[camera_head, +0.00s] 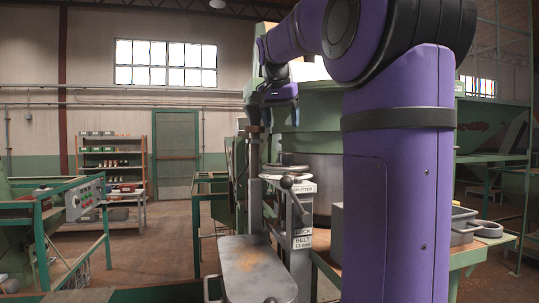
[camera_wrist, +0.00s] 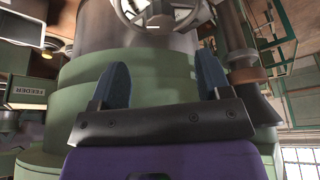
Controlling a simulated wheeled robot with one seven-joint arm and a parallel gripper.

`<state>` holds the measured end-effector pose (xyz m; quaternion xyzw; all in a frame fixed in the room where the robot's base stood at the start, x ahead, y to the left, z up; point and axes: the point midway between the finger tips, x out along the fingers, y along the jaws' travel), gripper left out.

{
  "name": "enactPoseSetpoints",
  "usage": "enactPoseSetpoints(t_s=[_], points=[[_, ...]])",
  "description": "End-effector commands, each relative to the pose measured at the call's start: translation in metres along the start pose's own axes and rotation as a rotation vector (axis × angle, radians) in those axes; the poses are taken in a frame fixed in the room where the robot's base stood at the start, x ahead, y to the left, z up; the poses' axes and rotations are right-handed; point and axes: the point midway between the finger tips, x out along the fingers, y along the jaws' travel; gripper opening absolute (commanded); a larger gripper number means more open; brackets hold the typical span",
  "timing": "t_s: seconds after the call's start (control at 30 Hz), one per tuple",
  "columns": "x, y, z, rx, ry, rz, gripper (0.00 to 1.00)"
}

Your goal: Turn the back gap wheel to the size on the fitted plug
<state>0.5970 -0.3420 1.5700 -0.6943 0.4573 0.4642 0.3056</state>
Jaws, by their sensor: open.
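My gripper (camera_wrist: 162,64) is open in the wrist view, with two blue-grey fingers apart and nothing between them. A pale metal spoked wheel (camera_wrist: 188,20) lies beyond the fingertips at the top edge, partly cut off, above a grey metal drum. The fingers are apart from it. I cannot tell whether it is the back gap wheel, and no size is readable on it. In the head view my gripper (camera_head: 262,112) is raised beside the green machine (camera_head: 320,105); its fingers are hard to make out. I cannot make out a fitted plug.
A grey post has a "SPLITTER" label (camera_head: 303,188), a black-knobbed lever (camera_head: 287,183) and a "LOCK BELT" sign (camera_head: 303,240). A control box (camera_head: 85,197) and shelves (camera_head: 111,165) are at left. Floor shows between. A "FEEDER" sign (camera_wrist: 27,91) shows in the wrist view.

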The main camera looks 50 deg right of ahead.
Motion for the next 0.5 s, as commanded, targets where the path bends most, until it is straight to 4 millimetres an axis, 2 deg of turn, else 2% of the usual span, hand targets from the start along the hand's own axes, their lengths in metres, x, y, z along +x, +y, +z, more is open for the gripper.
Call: enactPoseSetpoints(t_s=[0.5], points=[[0.082,0.000,0.001,-0.002,-0.002,0.000,0.71]])
